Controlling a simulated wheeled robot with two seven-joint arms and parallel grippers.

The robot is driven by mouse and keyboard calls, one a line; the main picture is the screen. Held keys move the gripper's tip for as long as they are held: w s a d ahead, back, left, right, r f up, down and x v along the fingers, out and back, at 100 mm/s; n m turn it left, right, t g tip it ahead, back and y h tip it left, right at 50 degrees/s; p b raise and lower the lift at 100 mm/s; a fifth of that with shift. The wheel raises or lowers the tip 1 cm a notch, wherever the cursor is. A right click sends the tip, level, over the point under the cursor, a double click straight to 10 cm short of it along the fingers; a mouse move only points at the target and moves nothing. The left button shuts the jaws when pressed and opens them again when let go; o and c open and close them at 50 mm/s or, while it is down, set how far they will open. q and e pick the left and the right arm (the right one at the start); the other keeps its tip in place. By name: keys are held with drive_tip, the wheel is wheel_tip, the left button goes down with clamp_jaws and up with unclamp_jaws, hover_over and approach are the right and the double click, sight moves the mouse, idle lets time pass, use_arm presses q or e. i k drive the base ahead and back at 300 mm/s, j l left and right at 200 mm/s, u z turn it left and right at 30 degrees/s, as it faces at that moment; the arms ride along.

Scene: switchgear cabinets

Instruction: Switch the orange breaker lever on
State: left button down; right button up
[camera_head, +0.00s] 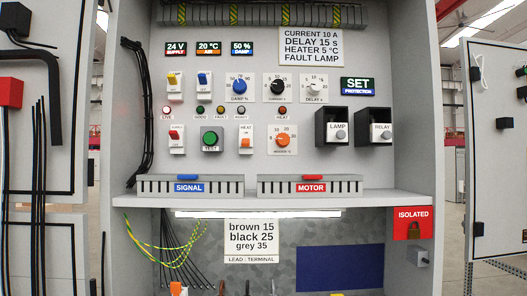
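A small white breaker with an orange lever (246,143) is in the lower row of the cabinet panel, under a label that seems to read HEAT. Its orange part sits in the lower half of the white body. Similar white breakers have a yellow lever (172,82), a blue lever (203,78) and a red lever (174,134). An orange and white piece (178,288) is cut off at the bottom edge; I cannot tell what it is. Neither gripper is in view.
Right of the orange lever is an orange dial (282,140); left is a green button (210,139). LAMP (338,130) and RELAY (381,130) boxes stick out at right. A shelf ledge (280,198) runs below the panel. Open cabinet doors stand on both sides.

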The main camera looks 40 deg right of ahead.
sight(245, 143)
drive_tip(key=i+l, duration=0.1)
drive_tip(key=l, duration=0.3)
drive_tip(key=i+l, duration=0.15)
drive_tip(key=l, duration=0.3)
drive_tip(key=i+l, duration=0.1)
drive_tip(key=l, duration=0.3)
